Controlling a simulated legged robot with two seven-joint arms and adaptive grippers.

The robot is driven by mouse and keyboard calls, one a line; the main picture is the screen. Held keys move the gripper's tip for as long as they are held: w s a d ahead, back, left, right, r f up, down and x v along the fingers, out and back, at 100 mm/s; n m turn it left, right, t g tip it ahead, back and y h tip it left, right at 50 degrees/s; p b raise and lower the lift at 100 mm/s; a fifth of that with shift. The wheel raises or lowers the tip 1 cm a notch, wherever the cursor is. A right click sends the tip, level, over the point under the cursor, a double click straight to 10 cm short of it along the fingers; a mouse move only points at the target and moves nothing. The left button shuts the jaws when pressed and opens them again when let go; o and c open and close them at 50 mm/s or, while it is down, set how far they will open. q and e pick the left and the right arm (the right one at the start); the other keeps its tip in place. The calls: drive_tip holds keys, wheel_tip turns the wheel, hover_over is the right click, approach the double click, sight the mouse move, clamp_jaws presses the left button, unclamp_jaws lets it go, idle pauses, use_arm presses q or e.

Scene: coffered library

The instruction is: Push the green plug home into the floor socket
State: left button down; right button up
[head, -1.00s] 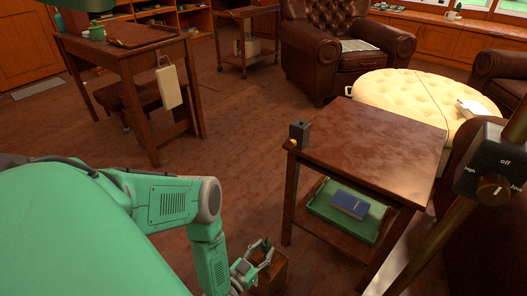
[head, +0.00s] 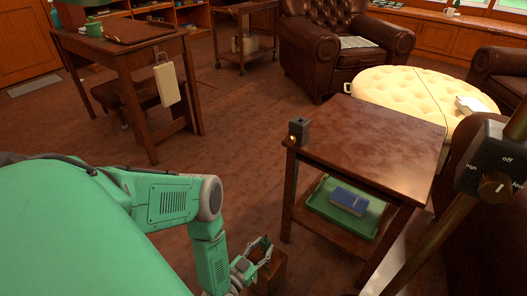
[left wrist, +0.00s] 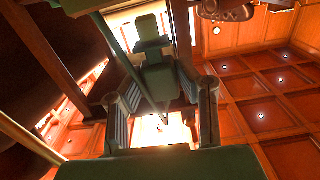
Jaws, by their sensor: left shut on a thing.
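My left gripper (head: 259,254) is low over the floor, left of the side table in the head view. It is shut on the green plug, of which a small dark green bit (head: 267,243) shows at the fingertips. In the left wrist view the two fingers (left wrist: 162,112) stand either side of the green plug (left wrist: 160,80). A brown wooden box (head: 272,273) stands on the floor right at the gripper, partly behind it. The floor socket's opening is hidden, and I cannot tell whether the plug touches it. My right gripper is out of view.
A side table (head: 370,140) with a small dark box (head: 299,129) at its corner stands close right; a green tray (head: 316,205) with a blue book (head: 348,201) is on its shelf. A desk (head: 130,42) stands at upper left. Floor (head: 235,120) between them is clear.

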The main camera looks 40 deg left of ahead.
sight(263, 257)
use_arm(q)
drive_tip(key=shift+f+b, duration=1.3)
drive_tip(key=shift+f, duration=0.2)
drive_tip(key=c, duration=1.1)
unclamp_jaws()
drive_tip(key=shift+s, duration=0.1)
drive_tip(key=shift+s+d+f, duration=0.1)
drive_tip(key=shift+s+d, duration=0.15)
drive_tip(key=shift+s, duration=1.7)
drive_tip(key=shift+s+d+r, duration=0.1)
drive_tip(key=shift+s+d, duration=0.15)
drive_tip(key=shift+s, duration=1.7)
drive_tip(key=shift+s+d+f, duration=0.1)
drive_tip(key=shift+s+d, duration=0.15)
drive_tip(key=shift+s, duration=1.7)
